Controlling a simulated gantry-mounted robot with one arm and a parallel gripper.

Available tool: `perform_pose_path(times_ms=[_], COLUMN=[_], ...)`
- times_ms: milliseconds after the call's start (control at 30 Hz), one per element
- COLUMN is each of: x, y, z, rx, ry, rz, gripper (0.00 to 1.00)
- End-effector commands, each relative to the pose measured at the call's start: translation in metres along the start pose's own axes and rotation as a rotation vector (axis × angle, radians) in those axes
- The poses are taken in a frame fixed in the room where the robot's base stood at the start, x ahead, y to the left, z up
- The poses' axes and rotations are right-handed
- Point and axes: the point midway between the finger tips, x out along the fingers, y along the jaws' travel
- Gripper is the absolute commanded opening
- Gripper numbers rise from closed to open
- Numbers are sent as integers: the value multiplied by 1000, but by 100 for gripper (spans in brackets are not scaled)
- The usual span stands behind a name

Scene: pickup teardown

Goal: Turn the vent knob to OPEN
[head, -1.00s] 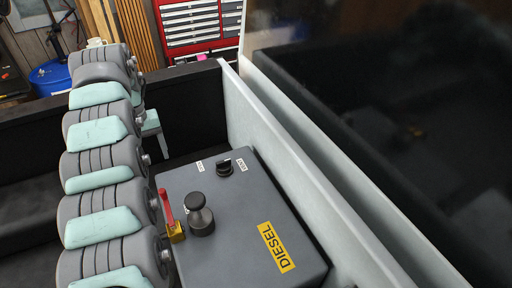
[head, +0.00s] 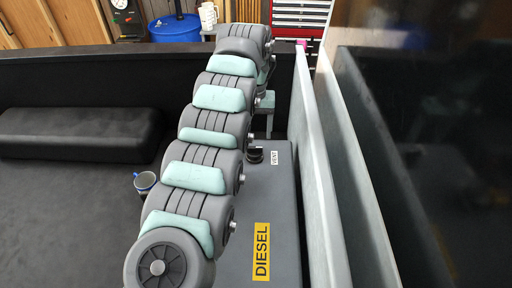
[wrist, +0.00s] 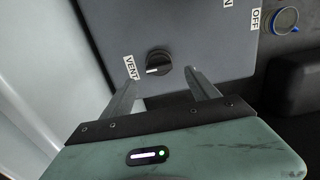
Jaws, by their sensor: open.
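The vent knob (wrist: 159,60) is a round black dial on the grey box top, beside a white VENT label (wrist: 131,68) in the wrist view. A pale mark on the knob's face points left, roughly toward that label. My gripper (wrist: 159,68) is open, its two fingers spread to either side of the knob in the picture. I cannot tell whether they touch it. In the head view the knob (head: 255,154) shows just right of my arm, next to the VENT label (head: 274,157). My fingers are hidden there.
The grey box (head: 282,205) carries a yellow DIESEL label (head: 261,252). A pale wall (head: 318,170) runs along its right side. A cup (head: 144,181) stands left of my arm, and a black padded block (head: 80,135) lies further left.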

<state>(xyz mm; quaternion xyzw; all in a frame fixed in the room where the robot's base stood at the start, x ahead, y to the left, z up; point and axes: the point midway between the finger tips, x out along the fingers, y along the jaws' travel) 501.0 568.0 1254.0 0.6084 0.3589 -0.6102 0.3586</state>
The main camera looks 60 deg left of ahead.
Motion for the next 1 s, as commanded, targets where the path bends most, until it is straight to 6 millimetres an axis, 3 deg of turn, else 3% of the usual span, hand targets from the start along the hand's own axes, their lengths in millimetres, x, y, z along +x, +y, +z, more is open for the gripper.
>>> perform_pose_path(times_ms=[200,400,767,1000], x=[35,57,62,62], y=[-1,1,1,1], z=[1,0,0,0], rx=[-1,0,0,0], ry=[-1,-1,2,2], rz=[2,2,2,2], gripper=[69,69,69,50])
